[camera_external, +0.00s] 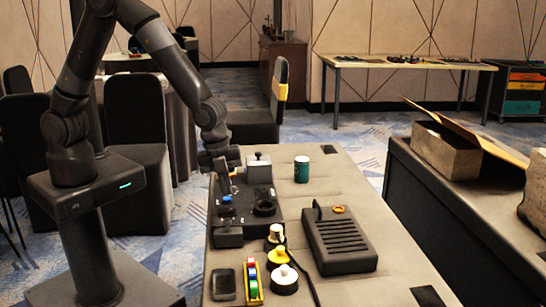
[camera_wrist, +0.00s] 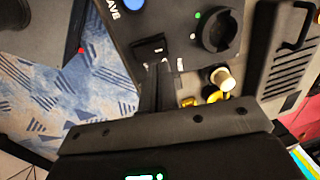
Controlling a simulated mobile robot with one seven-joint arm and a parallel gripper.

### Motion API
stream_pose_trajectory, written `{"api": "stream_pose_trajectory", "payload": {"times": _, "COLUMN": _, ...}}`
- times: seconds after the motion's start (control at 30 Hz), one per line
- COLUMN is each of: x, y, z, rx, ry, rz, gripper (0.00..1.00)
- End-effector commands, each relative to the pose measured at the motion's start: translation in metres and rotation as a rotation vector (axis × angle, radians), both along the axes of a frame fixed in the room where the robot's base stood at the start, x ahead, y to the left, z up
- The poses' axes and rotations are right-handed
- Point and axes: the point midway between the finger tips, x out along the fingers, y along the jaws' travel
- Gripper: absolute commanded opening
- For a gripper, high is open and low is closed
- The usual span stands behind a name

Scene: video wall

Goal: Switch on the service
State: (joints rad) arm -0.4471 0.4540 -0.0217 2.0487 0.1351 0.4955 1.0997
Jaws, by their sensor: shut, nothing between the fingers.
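A black control panel (camera_external: 230,236) lies on the near table, with a blue button (camera_external: 226,199) and a round black knob (camera_external: 265,208) on top. In the wrist view the panel (camera_wrist: 180,18) fills the upper middle. It shows the blue button (camera_wrist: 133,4), the knob (camera_wrist: 217,31) with a green dot beside it, and a small black rocker switch (camera_wrist: 149,46) in a recess. My gripper (camera_wrist: 156,68) is shut and empty, its fingertips just below the rocker in the picture. I cannot tell whether they touch it. In the external view my gripper (camera_external: 222,172) is over the panel's far left part.
A side counter (camera_external: 440,205) with an open box stands to the right. The table's left edge is close to the panel.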

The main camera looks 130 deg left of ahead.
Motion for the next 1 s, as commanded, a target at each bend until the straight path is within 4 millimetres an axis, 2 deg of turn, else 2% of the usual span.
{"api": "stream_pose_trajectory", "payload": {"times": 0.1, "x": 0.002, "y": 0.002, "z": -0.020, "rx": -0.001, "ry": 0.002, "rz": 0.000, "gripper": 0.00}}
{"api": "stream_pose_trajectory", "payload": {"times": 0.3, "x": 0.004, "y": 0.004, "z": -0.040, "rx": -0.001, "ry": 0.002, "rz": 0.000, "gripper": 0.00}}
{"api": "stream_pose_trajectory", "payload": {"times": 1.0, "x": 0.006, "y": 0.006, "z": -0.049, "rx": -0.031, "ry": 0.035, "rz": 0.001, "gripper": 0.00}}
